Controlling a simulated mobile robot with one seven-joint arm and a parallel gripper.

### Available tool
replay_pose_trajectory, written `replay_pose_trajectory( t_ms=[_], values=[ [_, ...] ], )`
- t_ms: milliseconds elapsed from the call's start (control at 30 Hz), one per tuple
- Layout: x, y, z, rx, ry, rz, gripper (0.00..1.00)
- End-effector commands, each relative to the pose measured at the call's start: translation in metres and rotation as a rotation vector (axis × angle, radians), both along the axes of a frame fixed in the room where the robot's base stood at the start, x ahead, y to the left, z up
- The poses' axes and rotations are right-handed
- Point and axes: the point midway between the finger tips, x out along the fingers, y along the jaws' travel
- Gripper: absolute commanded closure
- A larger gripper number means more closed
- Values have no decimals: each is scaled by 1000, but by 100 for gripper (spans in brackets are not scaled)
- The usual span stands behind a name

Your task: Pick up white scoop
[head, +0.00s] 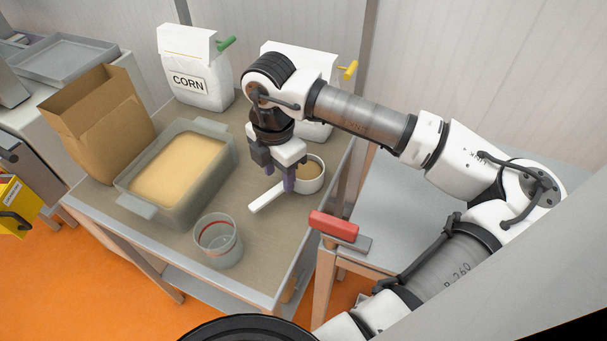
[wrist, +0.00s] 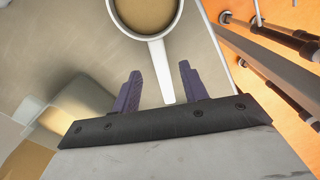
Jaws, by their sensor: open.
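The white scoop (head: 311,183) lies on the worktable, with its round cup at the upper right and its handle pointing to the lower left. The cup looks tan inside. My gripper (head: 285,184) is over the scoop, close to where the handle meets the cup, and partly hides it. In the wrist view the scoop (wrist: 144,36) has its cup beyond the fingertips and its handle running back between the two purple fingers. My gripper (wrist: 161,76) is open, with a finger on each side of the handle and gaps beside it. Fingertip height above the table is unclear.
A grey tub (head: 132,202) of tan powder stands to the left, with a clear measuring cup (head: 218,240) in front. A brown paper bag (head: 97,122) and a white CORN bag (head: 192,68) stand behind. A red-handled tool (head: 335,226) lies at the table's right edge.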

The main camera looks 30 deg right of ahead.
Motion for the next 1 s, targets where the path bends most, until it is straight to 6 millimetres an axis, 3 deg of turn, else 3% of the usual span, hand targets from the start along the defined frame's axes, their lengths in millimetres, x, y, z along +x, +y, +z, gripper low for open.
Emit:
replay_pose_trajectory(
  t_ms=[233, 533, 867, 1000],
  values=[
    [-1, -3, -32, 4, 2, 1, 56],
    [-1, -3, -39, 0, 0, 1, 56],
    [-1, -3, -38, 0, 0, 0, 100],
    [-1, -3, -38, 0, -1, 1, 100]
  ],
)
